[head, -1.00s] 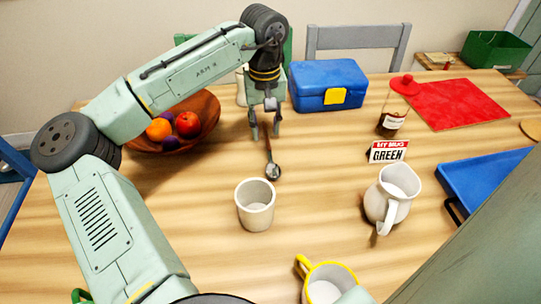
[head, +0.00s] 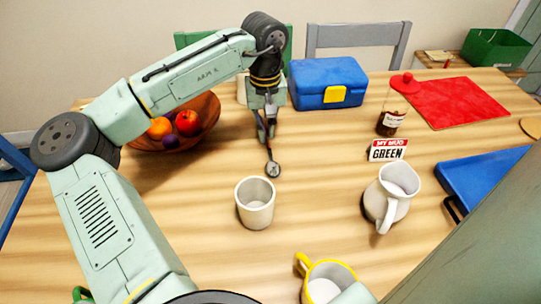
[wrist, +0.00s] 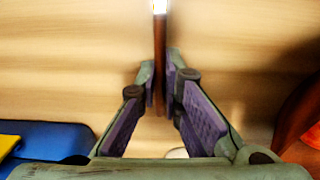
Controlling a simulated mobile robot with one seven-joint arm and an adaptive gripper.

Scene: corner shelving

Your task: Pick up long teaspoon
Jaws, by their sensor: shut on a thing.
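The long teaspoon has a dark brown handle and a metal bowl (head: 273,169). In the head view it hangs or lies just below my gripper (head: 266,132), its bowl towards the front of the table. In the wrist view the brown handle (wrist: 160,50) runs between the two fingers of my gripper (wrist: 160,88), which are shut on it. The metal part shows at the top edge of that view. I cannot tell whether the spoon still touches the table.
A white cup (head: 255,205) stands just in front of the spoon. A fruit bowl (head: 205,138) is to the left, a blue box (head: 318,98) behind right. A white pitcher (head: 385,205), a sign (head: 388,150) and a jar (head: 392,118) stand to the right. The table between cup and pitcher is clear.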

